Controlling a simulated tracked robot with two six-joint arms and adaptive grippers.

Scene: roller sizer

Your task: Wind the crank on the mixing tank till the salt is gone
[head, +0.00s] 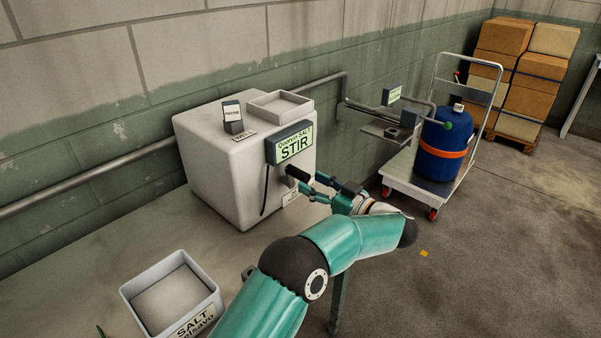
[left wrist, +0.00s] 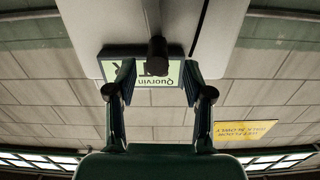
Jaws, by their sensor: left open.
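The mixing tank (head: 225,175) is a pale, boxy unit on the bench against the wall. Its sign (head: 291,146) reads "Quorvin SALT STIR"; the sign also shows upside down in the left wrist view (left wrist: 112,68). A dark crank knob (head: 297,173) sticks out below the sign. My left gripper (head: 311,187) is open at the tank's front, close to the knob. In the left wrist view the knob (left wrist: 157,56) appears between the two spread fingers (left wrist: 157,84); I cannot tell whether they touch it. The salt inside the tank is not visible. My right gripper is not in view.
An open bin (head: 139,292) labelled salt stands at the front left. A shallow tray (head: 280,105) and a small phone-like display (head: 232,112) sit on the tank. A trolley (head: 405,187) carries a blue drum (head: 440,155) at right. Stacked boxes (head: 527,88) stand behind.

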